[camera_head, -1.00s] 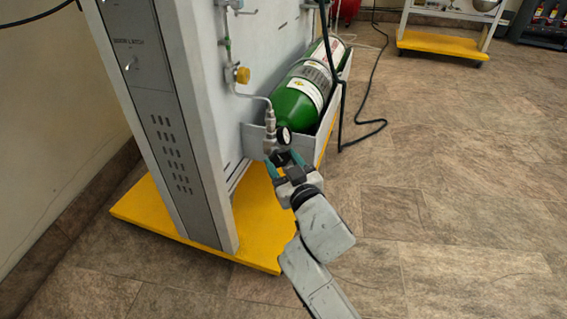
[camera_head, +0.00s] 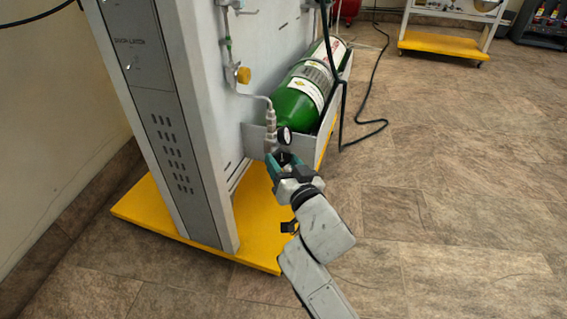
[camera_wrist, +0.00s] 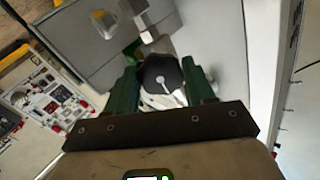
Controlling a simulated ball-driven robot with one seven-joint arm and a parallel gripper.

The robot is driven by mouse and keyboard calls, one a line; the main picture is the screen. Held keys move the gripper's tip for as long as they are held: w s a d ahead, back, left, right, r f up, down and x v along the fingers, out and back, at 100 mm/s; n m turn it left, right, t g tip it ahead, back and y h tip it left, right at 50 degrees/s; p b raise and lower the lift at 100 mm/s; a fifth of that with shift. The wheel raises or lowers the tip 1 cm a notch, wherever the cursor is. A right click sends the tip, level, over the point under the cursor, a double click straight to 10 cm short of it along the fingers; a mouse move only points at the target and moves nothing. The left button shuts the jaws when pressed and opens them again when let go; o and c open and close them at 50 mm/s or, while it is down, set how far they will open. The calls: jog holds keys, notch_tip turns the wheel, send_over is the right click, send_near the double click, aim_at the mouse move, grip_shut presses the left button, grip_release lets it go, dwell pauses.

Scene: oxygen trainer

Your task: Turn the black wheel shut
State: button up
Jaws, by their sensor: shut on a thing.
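The black wheel (camera_wrist: 161,80) is a round dark disc with a pale mark at its centre. In the wrist view it sits between the two green fingers of my gripper (camera_wrist: 162,62), which are shut on it from both sides. In the head view my gripper (camera_head: 284,162) is at the lower end of the metal pipe fitting (camera_head: 270,122), just below a small round dark part with a pale face (camera_head: 284,135). My fingers largely hide the wheel there.
The grey panel stand (camera_head: 178,110) rises on a yellow base (camera_head: 255,225). A green cylinder (camera_head: 296,103) lies in a grey tray (camera_head: 325,135) just behind the fitting. A black hose (camera_head: 372,130) lies right; the floor there is clear.

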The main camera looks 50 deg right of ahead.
jog(key=shift+f, duration=0.25)
jog(key=o, duration=1)
jog(key=shift+r, duration=0.15)
jog(key=shift+o, duration=0.2)
jog(key=p+v, duration=0.1)
jog(key=v, duration=1)
